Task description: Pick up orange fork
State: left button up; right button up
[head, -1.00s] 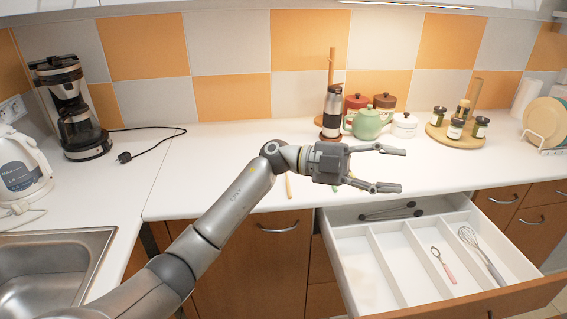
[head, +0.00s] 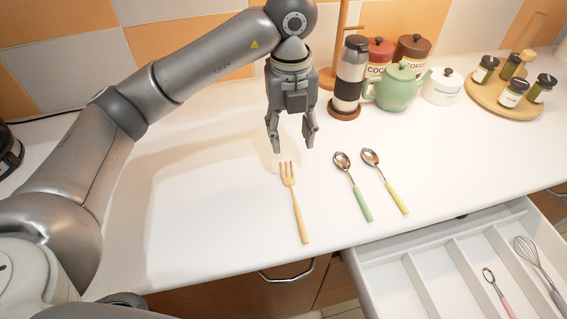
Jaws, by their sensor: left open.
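The orange fork (head: 294,202) lies flat on the white counter, its tines toward the back and its handle toward the front edge. My left gripper (head: 291,146) points down just behind the fork's tines. Its two fingers are apart with nothing between them. It appears to be above the counter and apart from the fork; its exact height is hard to tell. My right gripper is not in view.
A green-handled spoon (head: 355,188) and a yellow-handled spoon (head: 386,182) lie right of the fork. The open drawer (head: 398,275) is at lower right. The counter left of the fork is clear.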

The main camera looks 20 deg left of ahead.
pick_arm(q)
send_over(288, 175)
jog(key=f, duration=0.4)
jog(key=shift+w+f, duration=0.2)
jog(key=shift+f, duration=0.15)
jog(key=f, duration=0.1)
jog(key=f+p, duration=0.1)
jog(key=f, duration=0.1)
jog(key=f+p, duration=0.1)
jog(key=shift+s+f, duration=0.35)
jog(key=shift+f, duration=0.4)
jog(key=shift+w+f, duration=0.1)
jog(key=shift+f, duration=0.05)
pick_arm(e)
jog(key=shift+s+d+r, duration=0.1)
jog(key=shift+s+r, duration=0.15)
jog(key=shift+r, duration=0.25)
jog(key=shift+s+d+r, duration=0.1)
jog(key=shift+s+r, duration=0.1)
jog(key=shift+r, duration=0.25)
pick_arm(q)
jog(key=c, duration=1)
grip_shut()
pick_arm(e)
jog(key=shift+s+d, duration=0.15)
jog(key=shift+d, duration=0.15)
